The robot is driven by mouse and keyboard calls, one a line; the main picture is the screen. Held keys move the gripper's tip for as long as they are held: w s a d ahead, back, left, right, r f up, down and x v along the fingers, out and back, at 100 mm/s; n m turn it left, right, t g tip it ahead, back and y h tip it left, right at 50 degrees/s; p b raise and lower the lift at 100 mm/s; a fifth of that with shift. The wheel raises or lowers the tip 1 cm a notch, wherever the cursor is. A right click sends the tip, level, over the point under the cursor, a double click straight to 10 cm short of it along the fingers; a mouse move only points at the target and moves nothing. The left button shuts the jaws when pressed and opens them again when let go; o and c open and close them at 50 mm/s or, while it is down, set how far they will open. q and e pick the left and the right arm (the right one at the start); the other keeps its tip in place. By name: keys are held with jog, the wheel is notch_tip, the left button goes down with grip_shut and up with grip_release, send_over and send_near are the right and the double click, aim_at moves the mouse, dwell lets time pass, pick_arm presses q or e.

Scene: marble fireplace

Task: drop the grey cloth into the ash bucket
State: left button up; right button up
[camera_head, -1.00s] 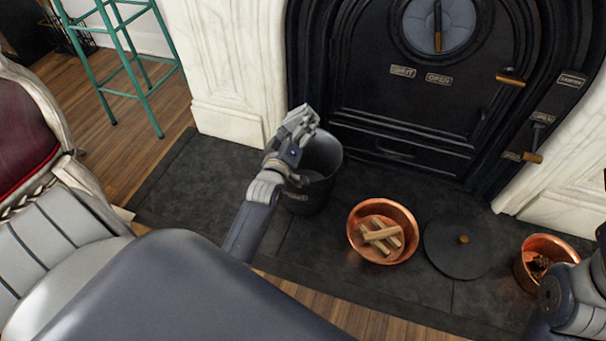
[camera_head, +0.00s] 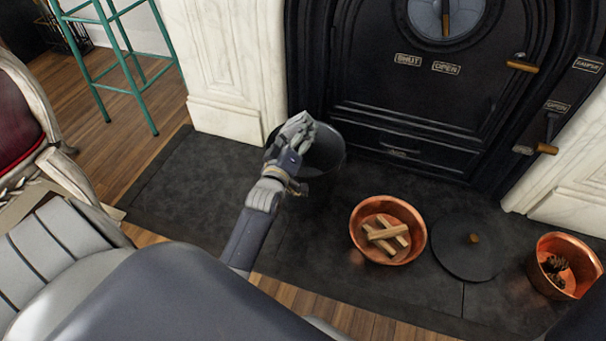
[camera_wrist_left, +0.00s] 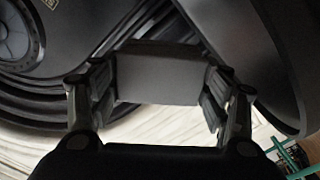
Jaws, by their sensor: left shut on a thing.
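The ash bucket (camera_head: 328,178) is a black round pail on the dark hearth, left of the stove door. Its open mouth faces up, and its dark wall fills the right of the left wrist view (camera_wrist_left: 279,62). My left gripper (camera_head: 303,127) is over the bucket's mouth, towards its left side. It is shut on the grey cloth (camera_wrist_left: 158,74), which shows as a folded grey block between both fingers in the left wrist view. In the head view the cloth is hard to tell from the grey fingers. My right gripper is not in view.
A copper bowl of kindling (camera_head: 359,236) and a round black lid (camera_head: 462,262) lie right of the bucket. A copper pot with pine cones (camera_head: 589,272) stands further right. The black stove (camera_head: 400,110) is behind. The hearth (camera_head: 190,190) is clear on the left.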

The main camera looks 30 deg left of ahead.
pick_arm(q)
jog(key=o, duration=1)
jog(key=shift+o, duration=0.2)
notch_tip(320, 180, up, 10)
jog(key=shift+f, duration=0.1)
